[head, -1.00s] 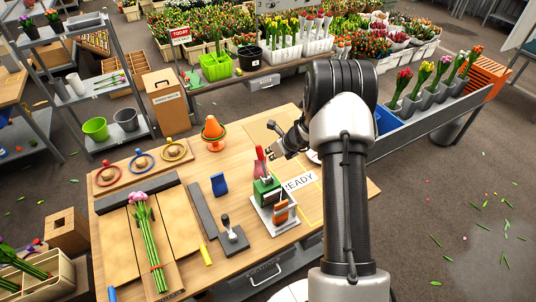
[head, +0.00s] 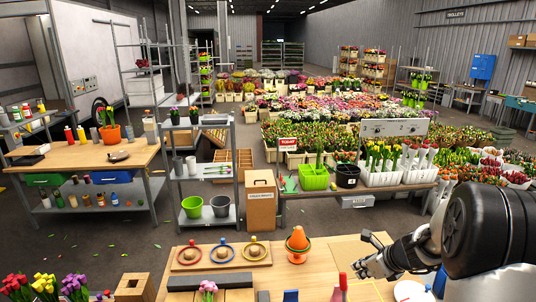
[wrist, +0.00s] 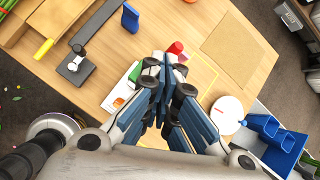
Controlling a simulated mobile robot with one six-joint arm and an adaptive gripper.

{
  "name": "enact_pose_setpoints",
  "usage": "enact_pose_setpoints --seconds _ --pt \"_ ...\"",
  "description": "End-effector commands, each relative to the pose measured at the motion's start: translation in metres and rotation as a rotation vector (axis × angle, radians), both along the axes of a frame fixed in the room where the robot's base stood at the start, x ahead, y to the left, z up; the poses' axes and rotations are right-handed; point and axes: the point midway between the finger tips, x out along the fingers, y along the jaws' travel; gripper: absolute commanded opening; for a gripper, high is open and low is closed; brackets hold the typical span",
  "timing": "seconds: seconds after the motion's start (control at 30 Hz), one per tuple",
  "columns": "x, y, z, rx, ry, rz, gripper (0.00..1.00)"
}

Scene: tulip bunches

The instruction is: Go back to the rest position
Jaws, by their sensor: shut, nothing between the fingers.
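My gripper (head: 362,262) is at the lower right of the head view, above the wooden worktable (head: 330,250). In the wrist view my gripper (wrist: 167,62) points down over the table, its fingers together with nothing between them. Under and around the fingers I see part of a white tray (wrist: 113,98) with a green item, and a red object (wrist: 176,47) just beyond the tips. In the head view my arm hides the right end of the table.

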Motion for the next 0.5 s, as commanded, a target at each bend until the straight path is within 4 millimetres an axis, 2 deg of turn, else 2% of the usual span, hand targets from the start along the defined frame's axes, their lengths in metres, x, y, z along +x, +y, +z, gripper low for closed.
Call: enact_pose_setpoints --seconds 0.03,0.17,0.2,0.33,0.5 --pt "-0.007 0.022 0.009 -0.063 -0.03 0.125 0.0" --pt "-0.041 0.077 0.035 -0.248 -0.093 0.486 0.0" --pt "-0.055 0.092 0.041 -0.306 -0.112 0.595 0.0" --pt "-0.106 0.134 0.052 -0.496 -0.169 0.943 0.0" --pt "-0.181 0.169 0.048 -0.752 -0.228 1.38 0.0"
